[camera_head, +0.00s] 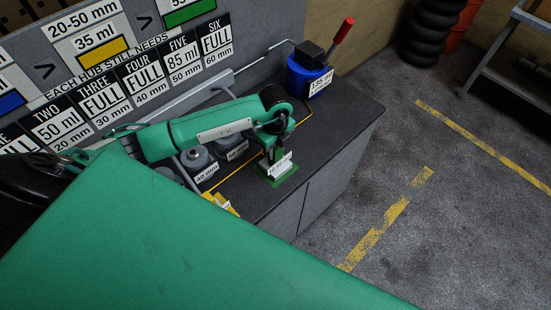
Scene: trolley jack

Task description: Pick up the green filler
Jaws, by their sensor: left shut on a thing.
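The green filler (286,172) is at the front edge of the dark bench top, with a white label on it. My left arm reaches in from the left, and its gripper (273,153) points down onto the filler. The left gripper is shut on the green filler, and its wrist hides the filler's upper part. I cannot tell whether the filler's base touches the bench. My right gripper is not in view.
A blue filler (302,78) with a red lever stands at the back right. Grey hubs (198,159) stand left of the green filler, partly behind my arm. A yellow filler (222,203) is at the front left. The bench's right end (345,108) is clear.

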